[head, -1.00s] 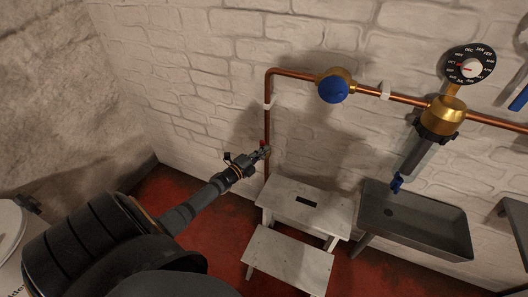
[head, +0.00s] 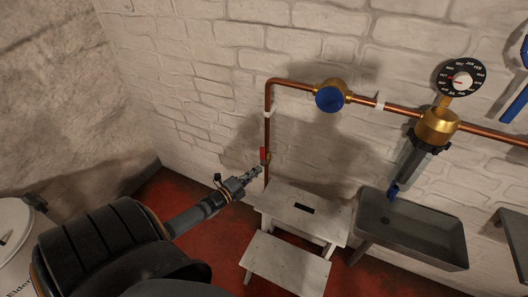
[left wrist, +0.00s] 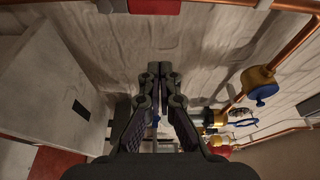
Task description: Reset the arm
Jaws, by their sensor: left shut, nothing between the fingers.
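My left gripper (head: 256,171) reaches in from the left in the head view, with its tips just below and left of a small red handle (head: 264,153) on the vertical copper pipe. A small gap seems to lie between them. In the left wrist view, the gripper (left wrist: 160,68) has its fingertips together with nothing between them. A red part (left wrist: 155,6), likely the same handle, shows at the top edge there, apart from the fingertips. My right gripper is in neither view.
A white step stool (head: 325,214) stands below the pipe, close to my gripper. A grey sink (head: 450,246) is to its right. A copper pipe (head: 290,84) with a blue-capped valve (head: 329,98) and a brass filter with a dial (head: 437,127) runs along the white brick wall.

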